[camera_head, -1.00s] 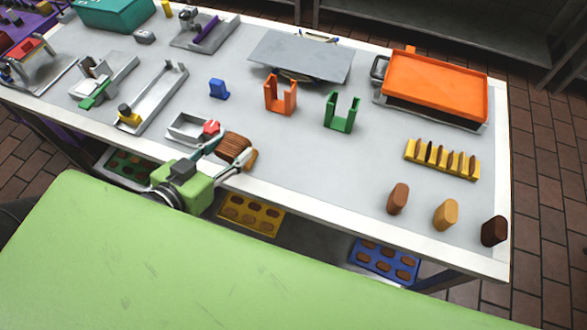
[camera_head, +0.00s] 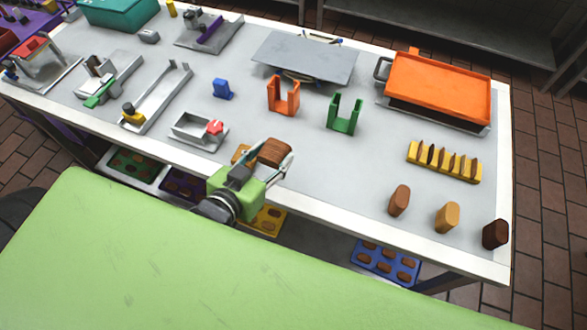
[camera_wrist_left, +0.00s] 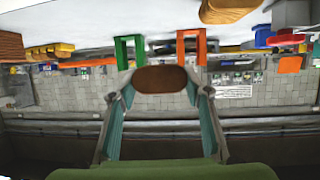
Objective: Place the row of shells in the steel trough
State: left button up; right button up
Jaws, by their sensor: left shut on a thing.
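My left gripper (camera_head: 264,163) is shut on a brown row of shells (camera_head: 275,152) and holds it over the front part of the table. In the left wrist view the row shows its rounded brown end (camera_wrist_left: 162,79) between the two fingertips. A long narrow steel trough (camera_head: 160,97) with a yellow knob at its near end lies to the left. A shorter steel box (camera_head: 186,133) with a red knob stands nearer, left of the gripper. I cannot tell which of the two is the named trough. My right gripper is not in view.
A tan piece (camera_head: 240,155) lies just left of the held row, partly hidden. Orange (camera_head: 284,104) and green (camera_head: 344,126) brackets and a blue block (camera_head: 222,89) stand behind. A yellow rack (camera_head: 443,164) and three loose shells are at right. The table between is clear.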

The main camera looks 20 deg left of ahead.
pick_arm(q)
send_over(293, 178)
jog(key=f, duration=0.5)
jog(key=shift+s+a, duration=0.15)
jog(key=shift+a, duration=0.2)
jog(key=f, duration=0.1)
jog(key=f+p, duration=0.1)
jog(key=d+f, duration=0.1)
jog(key=shift+w+f, duration=0.2)
jog(key=shift+w, duration=0.05)
jog(key=shift+a+f, duration=0.1)
jog(key=shift+a, duration=0.05)
jog(key=shift+f, duration=0.1)
jog(key=o, duration=1.1)
